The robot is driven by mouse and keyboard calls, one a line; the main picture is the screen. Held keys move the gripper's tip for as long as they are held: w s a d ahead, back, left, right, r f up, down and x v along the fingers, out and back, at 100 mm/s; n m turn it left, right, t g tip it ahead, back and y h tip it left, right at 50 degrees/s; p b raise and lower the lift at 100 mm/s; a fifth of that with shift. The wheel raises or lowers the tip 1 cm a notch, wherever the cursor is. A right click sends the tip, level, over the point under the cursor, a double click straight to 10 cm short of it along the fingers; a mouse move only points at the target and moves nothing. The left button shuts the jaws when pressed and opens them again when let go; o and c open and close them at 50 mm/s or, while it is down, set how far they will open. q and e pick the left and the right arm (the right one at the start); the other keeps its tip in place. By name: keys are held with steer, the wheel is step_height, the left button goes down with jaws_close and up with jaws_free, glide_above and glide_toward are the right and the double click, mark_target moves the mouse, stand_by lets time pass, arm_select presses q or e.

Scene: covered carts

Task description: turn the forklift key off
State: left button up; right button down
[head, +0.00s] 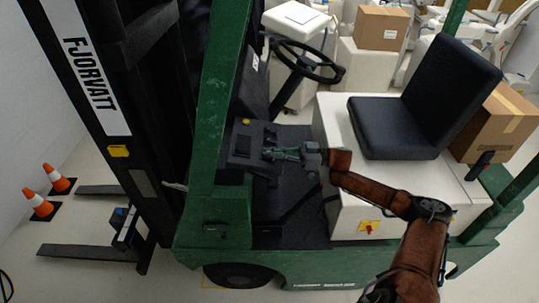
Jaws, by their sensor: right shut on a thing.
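The forklift (222,225) is green and stands across the middle of the view. My right gripper (268,154) reaches in from the right over the dark control panel (238,148) below the steering wheel. Its fingers point left and are shut on the forklift key at the panel. The key is too small and too covered by the fingers to make out, so its turn angle cannot be told. My left gripper is not in view.
The steering wheel (306,62) and black seat (425,105) flank my right arm. A red knob on a yellow plate (368,227) is on the white seat base. The mast (150,130) stands left, with orange cones (57,178) beyond. Cardboard boxes (381,27) stand behind.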

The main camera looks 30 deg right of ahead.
steer(key=shift+r, duration=0.1)
steer(key=c, duration=2.2)
jaws_free()
steer(key=shift+w, duration=0.1)
steer(key=shift+o, duration=0.4)
steer(key=shift+d, duration=0.15)
steer(key=v, duration=1.1)
steer(key=shift+s+d, duration=0.25)
steer(key=shift+d, duration=0.05)
